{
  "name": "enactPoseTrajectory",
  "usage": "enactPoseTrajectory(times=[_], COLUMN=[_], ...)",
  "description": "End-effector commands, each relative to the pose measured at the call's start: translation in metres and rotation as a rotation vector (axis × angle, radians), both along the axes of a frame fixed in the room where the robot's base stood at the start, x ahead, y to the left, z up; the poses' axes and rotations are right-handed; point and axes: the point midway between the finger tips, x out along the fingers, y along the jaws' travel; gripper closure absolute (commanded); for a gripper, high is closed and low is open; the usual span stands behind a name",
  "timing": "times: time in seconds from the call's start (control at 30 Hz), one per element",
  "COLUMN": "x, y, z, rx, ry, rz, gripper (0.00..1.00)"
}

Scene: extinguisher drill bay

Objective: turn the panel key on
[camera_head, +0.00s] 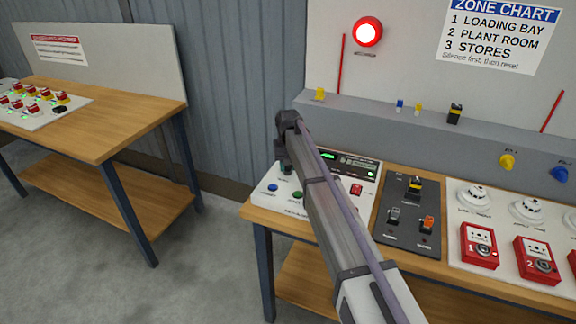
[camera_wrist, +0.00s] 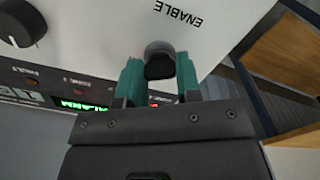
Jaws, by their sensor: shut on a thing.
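The white control panel (camera_head: 262,201) sits at the left end of the right-hand bench, with a lit display (camera_head: 329,155). In the wrist view the panel face (camera_wrist: 110,22) appears upside down, with "ENABLE" lettering beside the panel key (camera_wrist: 160,68), a dark key in a round grey collar. My gripper (camera_wrist: 159,72) has teal fingers on both sides of the key and is shut on it. In the head view my arm crosses in front of the panel and mostly hides the key. A lit green "ALARM" display (camera_wrist: 84,105) shows in the wrist view.
A black knob (camera_wrist: 18,24) is on the same panel. Blue (camera_head: 272,188) and green (camera_head: 297,195) buttons and a red switch (camera_head: 356,189) are close to my arm. A dark switch plate (camera_head: 380,240) lies to the right. A red beacon (camera_head: 368,32) glows on the backboard.

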Motion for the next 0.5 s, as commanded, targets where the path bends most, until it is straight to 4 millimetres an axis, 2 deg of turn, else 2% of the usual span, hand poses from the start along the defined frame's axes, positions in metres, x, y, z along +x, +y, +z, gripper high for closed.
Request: enactPoseTrajectory(times=[0.5], x=[-0.0006], y=[-0.0001], z=[-0.0002], rx=[0.0], ry=[0.001], rz=[-0.04], gripper=[0.92])
